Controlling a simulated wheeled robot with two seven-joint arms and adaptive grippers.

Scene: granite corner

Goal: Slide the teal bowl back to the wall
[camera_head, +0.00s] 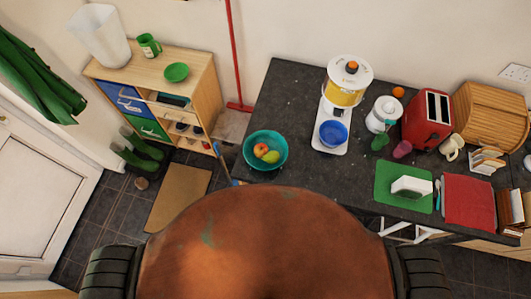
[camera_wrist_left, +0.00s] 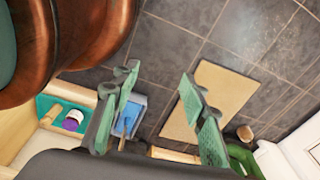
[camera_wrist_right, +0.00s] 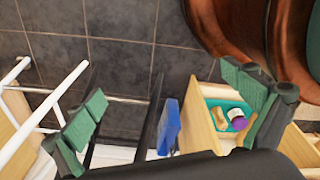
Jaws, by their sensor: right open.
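The teal bowl (camera_head: 266,150) stands near the left front corner of the dark granite counter (camera_head: 300,104) in the head view. It holds several fruits, red and yellow-green. Bare counter lies between the bowl and the wall (camera_head: 290,30) behind. My left gripper (camera_wrist_left: 160,105) is open and empty in the left wrist view, with floor showing between its green-padded fingers. My right gripper (camera_wrist_right: 165,100) is open and empty in the right wrist view, with floor and a drawer beyond its fingers. Neither gripper shows in the head view, and both are apart from the bowl.
A white and yellow dispenser (camera_head: 342,85) with a blue bowl (camera_head: 333,133) stands right of the teal bowl. A red toaster (camera_head: 428,118), bread bin (camera_head: 490,115) and green mat (camera_head: 403,192) are farther right. A red broom (camera_head: 235,60) leans left of the counter, near a wooden shelf unit (camera_head: 200,75).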

